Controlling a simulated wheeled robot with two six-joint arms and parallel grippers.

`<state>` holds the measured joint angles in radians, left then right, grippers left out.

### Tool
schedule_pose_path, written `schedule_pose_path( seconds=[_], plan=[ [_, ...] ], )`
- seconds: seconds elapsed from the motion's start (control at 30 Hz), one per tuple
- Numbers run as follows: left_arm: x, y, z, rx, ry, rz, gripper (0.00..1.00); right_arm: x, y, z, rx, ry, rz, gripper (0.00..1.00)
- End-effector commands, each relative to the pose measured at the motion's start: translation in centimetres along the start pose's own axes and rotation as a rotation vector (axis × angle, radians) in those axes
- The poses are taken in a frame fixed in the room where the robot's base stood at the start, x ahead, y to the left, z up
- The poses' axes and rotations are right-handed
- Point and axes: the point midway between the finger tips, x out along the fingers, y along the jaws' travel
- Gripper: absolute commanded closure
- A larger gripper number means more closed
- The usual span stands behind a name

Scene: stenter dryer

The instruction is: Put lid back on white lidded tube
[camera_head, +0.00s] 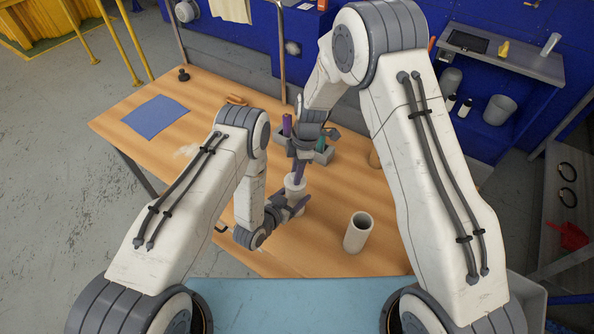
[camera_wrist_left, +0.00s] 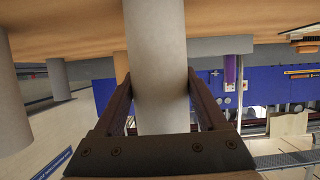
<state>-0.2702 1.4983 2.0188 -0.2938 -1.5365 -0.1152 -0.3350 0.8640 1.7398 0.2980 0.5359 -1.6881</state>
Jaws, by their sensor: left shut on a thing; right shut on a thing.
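The white tube (camera_head: 293,187) stands on the wooden table between the arms. My left gripper (camera_head: 296,202) is shut around its side, low down. In the left wrist view the tube (camera_wrist_left: 157,60) runs between both fingers of my left gripper (camera_wrist_left: 158,88); that view is upside down, with the table at the top. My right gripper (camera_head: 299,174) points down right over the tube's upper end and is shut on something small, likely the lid. Its fingers hide the lid and the tube's rim, so I cannot tell whether they touch.
A second, open white tube (camera_head: 358,232) stands to the right on the table (camera_head: 325,262). The table's left part is mostly clear.

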Motion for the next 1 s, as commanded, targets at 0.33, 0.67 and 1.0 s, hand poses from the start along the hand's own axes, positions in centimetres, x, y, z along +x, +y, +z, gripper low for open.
schedule_pose_path(
  seconds=[0.33,0.67,1.0],
  plan=[
    [0.0,0.0,0.0,0.0,0.001,0.0,1.0,0.8,0.0,0.1,0.0,0.0,-0.001,1.0],
    [0.0,0.0,0.0,0.0,0.001,0.0,1.0,0.8,0.0,0.1,0.0,0.0,-0.001,0.33],
    [0.0,0.0,0.0,0.0,0.001,0.0,1.0,-1.7,0.1,0.1,-0.001,0.0,0.004,0.33]
  ],
)
